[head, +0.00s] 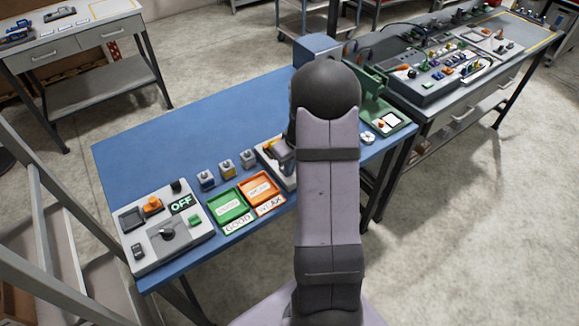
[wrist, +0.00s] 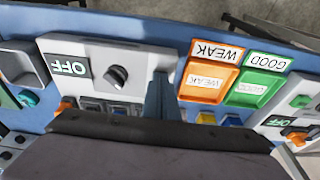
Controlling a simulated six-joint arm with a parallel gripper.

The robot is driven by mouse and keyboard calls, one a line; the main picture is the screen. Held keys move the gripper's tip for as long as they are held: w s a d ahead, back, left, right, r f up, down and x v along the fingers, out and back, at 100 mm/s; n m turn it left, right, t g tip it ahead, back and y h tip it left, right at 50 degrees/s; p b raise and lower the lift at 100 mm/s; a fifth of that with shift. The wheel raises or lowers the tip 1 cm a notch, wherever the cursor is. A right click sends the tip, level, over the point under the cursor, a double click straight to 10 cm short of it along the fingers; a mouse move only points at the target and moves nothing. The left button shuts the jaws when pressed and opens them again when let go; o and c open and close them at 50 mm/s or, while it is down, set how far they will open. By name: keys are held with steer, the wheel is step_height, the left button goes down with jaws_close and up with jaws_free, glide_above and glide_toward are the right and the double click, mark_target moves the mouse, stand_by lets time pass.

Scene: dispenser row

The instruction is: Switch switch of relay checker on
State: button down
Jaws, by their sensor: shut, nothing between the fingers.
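A second grey box (head: 190,240) stands at the front left in the head view, with an OFF sign (head: 180,204), a black knob (head: 168,233) and an orange part (head: 153,204). I cannot tell which box is the relay checker.
A green GOOD tray (head: 228,206) and an orange WEAK tray (head: 260,188) lie between the boxes. Several small blue and yellow parts (head: 226,167) stand behind them. The back left of the blue table (head: 170,130) is clear. A crowded bench (head: 435,100) stands at the right.

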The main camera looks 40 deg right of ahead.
steer(key=shift+s+f, duration=0.15)
steer(key=shift+f, duration=0.05)
steer(key=shift+w+r+p, duration=0.35)
steer(key=shift+w, duration=0.4)
steer(key=shift+r+p, duration=0.45)
steer(key=shift+r, duration=0.2)
steer(key=p+v, duration=0.1)
steer(key=v, duration=0.2)
steer(key=shift+r+p, duration=0.2)
steer(key=shift+p, duration=0.15)
steer(key=s+r+b, duration=0.3)
steer(key=s+r, duration=0.1)
steer(key=r, duration=0.4)
steer(key=shift+s+b, duration=0.35)
